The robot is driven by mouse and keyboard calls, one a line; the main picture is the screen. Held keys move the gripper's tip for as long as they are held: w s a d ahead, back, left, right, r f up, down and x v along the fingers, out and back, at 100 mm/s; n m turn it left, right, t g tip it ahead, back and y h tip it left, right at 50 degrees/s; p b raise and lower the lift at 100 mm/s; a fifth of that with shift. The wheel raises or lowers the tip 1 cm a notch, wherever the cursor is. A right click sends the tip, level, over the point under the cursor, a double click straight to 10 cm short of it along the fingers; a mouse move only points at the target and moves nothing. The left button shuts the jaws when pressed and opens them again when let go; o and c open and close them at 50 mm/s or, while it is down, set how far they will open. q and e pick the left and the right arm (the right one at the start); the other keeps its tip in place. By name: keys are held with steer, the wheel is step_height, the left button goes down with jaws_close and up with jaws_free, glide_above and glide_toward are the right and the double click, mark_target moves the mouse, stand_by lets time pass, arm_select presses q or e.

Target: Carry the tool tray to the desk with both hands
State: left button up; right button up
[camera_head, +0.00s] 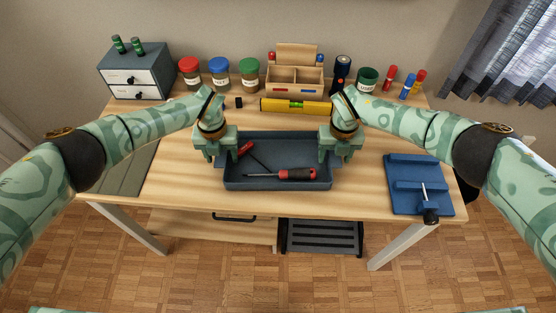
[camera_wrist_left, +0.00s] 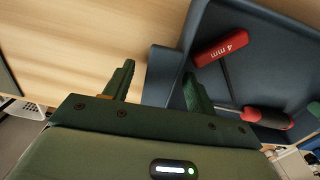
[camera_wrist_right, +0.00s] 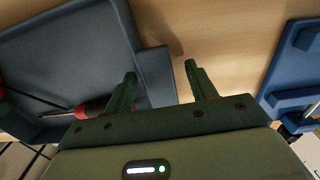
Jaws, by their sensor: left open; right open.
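The dark blue-grey tool tray (camera_head: 290,150) sits at the middle of the wooden desk (camera_head: 180,180), apparently resting on it. It holds a screwdriver with a red and black handle (camera_head: 297,174) and a red-handled tool marked 4 mm (camera_wrist_left: 220,48). My left gripper (camera_head: 218,158) is open at the tray's left end; in the left wrist view its fingers stand on either side of the end ledge (camera_wrist_left: 160,72). My right gripper (camera_head: 338,158) is open at the right end, its fingers on either side of that ledge (camera_wrist_right: 157,75). Finger contact cannot be told.
Behind the tray are a yellow level (camera_head: 295,105), a wooden organizer (camera_head: 295,80), several jars (camera_head: 219,70) and a flashlight (camera_head: 341,72). A drawer box (camera_head: 137,75) stands back left, a green mat (camera_head: 122,172) lies left, and a blue clamp board (camera_head: 415,180) lies right.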

arm_select(q)
steer(key=c, duration=1.2)
arm_select(e)
steer(key=c, duration=1.2)
